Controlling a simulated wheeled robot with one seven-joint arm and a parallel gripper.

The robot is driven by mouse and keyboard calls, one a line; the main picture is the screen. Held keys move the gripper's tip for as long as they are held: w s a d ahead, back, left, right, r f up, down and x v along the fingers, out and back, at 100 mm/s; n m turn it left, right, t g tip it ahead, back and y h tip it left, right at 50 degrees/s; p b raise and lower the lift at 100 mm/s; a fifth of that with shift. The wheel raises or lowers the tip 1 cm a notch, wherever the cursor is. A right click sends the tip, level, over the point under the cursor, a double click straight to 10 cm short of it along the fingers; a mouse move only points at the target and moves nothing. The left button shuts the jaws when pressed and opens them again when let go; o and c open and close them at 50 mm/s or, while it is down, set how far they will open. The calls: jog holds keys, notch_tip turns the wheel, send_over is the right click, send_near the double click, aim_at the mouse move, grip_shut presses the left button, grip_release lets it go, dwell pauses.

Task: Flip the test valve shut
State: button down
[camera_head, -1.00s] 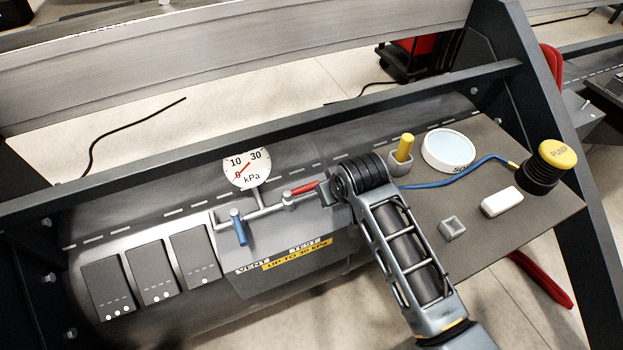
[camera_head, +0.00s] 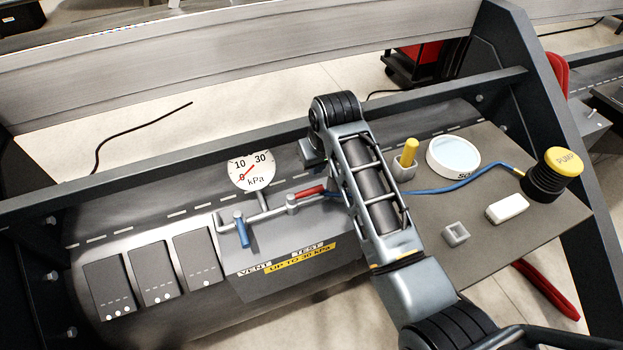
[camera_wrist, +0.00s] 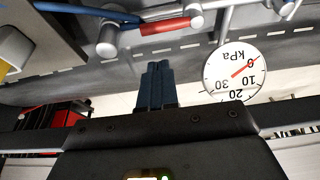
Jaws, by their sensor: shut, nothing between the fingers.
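The test valve's red lever (camera_head: 311,191) lies along the pipe on the panel, above the TEST label (camera_head: 307,248). In the wrist view the red lever (camera_wrist: 166,26) runs out from its grey round pivot (camera_wrist: 108,40). The vent valve's blue lever (camera_head: 241,232) points down across the pipe, above the VENT label (camera_head: 254,271). The gauge (camera_head: 251,171) has its red needle near 0. My gripper (camera_wrist: 156,66) is shut and empty, its fingertips apart from the red lever in the picture. In the head view my arm hides the fingers.
A blue hose (camera_head: 450,188) runs right to the yellow-topped pump (camera_head: 560,166). A yellow peg in a grey holder (camera_head: 405,168), a round white dish (camera_head: 453,158), a white block (camera_head: 507,208) and a small grey square (camera_head: 456,234) sit on the plate. A dark frame beam (camera_head: 200,178) runs behind.

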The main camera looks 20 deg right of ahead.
aim_at(307, 193)
jog(key=x, duration=0.9)
jog(key=shift+w+f, duration=0.1)
jog(key=shift+f, duration=0.2)
